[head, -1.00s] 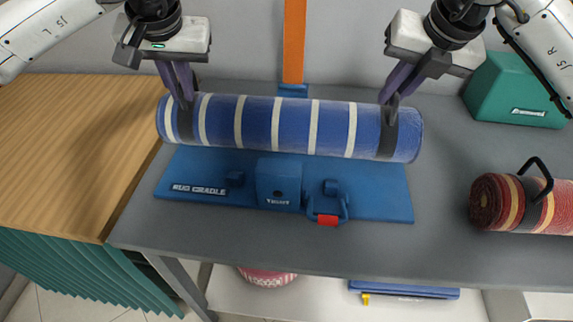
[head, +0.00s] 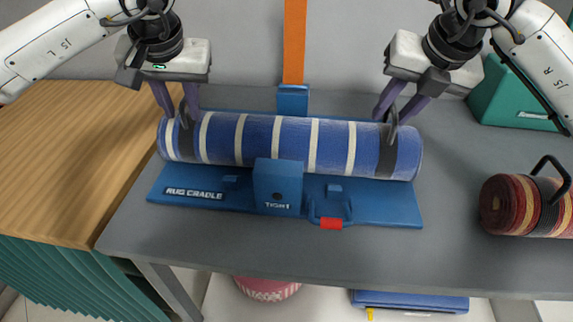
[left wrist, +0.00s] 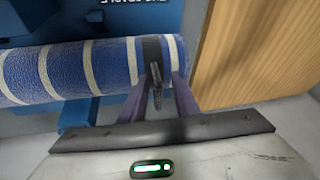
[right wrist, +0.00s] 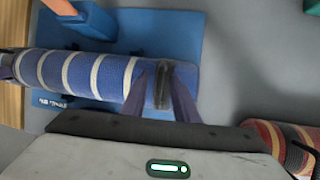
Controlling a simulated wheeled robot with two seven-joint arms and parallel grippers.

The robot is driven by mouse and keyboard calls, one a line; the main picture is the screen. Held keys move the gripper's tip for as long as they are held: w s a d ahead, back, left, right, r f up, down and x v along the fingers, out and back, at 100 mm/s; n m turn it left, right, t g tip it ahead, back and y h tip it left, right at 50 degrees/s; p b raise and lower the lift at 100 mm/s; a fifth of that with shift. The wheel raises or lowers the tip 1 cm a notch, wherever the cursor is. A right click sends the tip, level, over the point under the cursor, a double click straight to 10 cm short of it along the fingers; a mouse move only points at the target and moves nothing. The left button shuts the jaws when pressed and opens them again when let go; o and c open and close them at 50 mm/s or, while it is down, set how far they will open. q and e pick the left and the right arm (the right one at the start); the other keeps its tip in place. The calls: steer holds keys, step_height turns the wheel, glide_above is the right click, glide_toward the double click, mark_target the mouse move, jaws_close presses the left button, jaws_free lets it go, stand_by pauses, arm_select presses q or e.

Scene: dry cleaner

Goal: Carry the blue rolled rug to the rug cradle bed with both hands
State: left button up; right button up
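The blue rolled rug (head: 262,141) with white stripes lies level along the blue rug cradle bed (head: 375,208), behind its front block. It also shows in the left wrist view (left wrist: 65,72) and the right wrist view (right wrist: 88,74). Each dark end band has a dark loop handle. My left gripper (head: 178,118) is open, its fingers spread on either side of the left handle (left wrist: 157,92). My right gripper (head: 391,117) is open, its fingers spread around the right handle (right wrist: 164,88). The rug's underside contact is hidden.
An upright orange strap (head: 295,42) stands behind the cradle. A red buckle (head: 331,223) is at the cradle's front. A red striped roll (head: 522,205) and a green block (head: 505,92) are at right. A wooden counter (head: 60,165) adjoins at left.

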arm_select(q)
steer(key=shift+d+r, duration=0.1)
steer(key=shift+s+r, duration=0.1)
steer(key=shift+r, duration=0.2)
arm_select(e)
steer(key=shift+a, duration=0.1)
steer(key=shift+s+r, duration=0.1)
steer(key=shift+r, duration=0.05)
arm_select(q)
steer(key=v, duration=1.1)
arm_select(e)
steer(key=v, duration=1.1)
steer(key=shift+s+r, duration=0.2)
steer(key=shift+r, duration=0.1)
arm_select(q)
steer(key=shift+s+r, duration=0.1)
steer(key=shift+s, duration=0.05)
steer(key=shift+s, duration=0.1)
arm_select(e)
steer(key=shift+f, duration=0.1)
